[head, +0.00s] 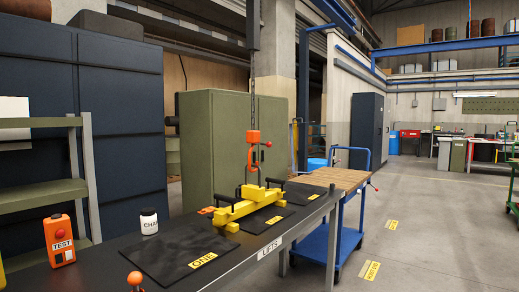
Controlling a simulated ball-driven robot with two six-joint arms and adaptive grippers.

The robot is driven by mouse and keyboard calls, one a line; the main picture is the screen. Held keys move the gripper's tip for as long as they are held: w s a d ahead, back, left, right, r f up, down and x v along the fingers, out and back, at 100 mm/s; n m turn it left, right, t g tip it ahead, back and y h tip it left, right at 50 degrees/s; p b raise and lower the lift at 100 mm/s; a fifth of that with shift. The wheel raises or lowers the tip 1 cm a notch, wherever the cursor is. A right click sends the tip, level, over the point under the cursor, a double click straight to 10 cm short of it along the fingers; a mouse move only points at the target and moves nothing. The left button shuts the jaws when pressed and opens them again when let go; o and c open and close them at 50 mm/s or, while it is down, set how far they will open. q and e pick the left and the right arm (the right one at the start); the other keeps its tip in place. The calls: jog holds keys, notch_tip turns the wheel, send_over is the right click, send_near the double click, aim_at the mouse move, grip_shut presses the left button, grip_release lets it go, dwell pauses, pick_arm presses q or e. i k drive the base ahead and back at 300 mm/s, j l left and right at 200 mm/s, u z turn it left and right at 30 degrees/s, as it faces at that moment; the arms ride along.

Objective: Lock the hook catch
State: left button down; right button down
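An orange hook (253,157) hangs on a chain (253,100) below an orange block (253,136), above the bench. A small lever with a red end (267,144) sticks out to the right beside the hook; whether the catch is shut or open is too small to tell. A yellow lifting beam (244,208) with black handles stands on the bench under the hook. Whether the hook touches the beam's top fitting is not clear. Neither of my grippers shows in the head view.
The dark bench (110,262) holds black mats, one labelled ONE (165,252), a white-capped jar (148,221) and an orange TEST box (59,240). An orange ball knob (135,279) rises at the front.

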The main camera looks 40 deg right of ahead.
aim_at(268, 144)
jog(key=i+l, duration=0.15)
jog(key=l, duration=0.2)
jog(key=i+l+u, duration=0.1)
jog(key=l, duration=0.25)
jog(key=i+l, duration=0.2)
jog(key=l, duration=0.2)
jog(key=i+l+u, duration=0.1)
jog(key=l, duration=0.25)
jog(key=i+l, duration=0.2)
jog(key=l, duration=0.2)
jog(key=i+l+u, duration=0.1)
jog(key=l, duration=0.25)
jog(key=i+l, duration=0.15)
jog(key=l, duration=0.25)
jog(key=i+l+u, duration=0.1)
jog(key=l, duration=0.3)
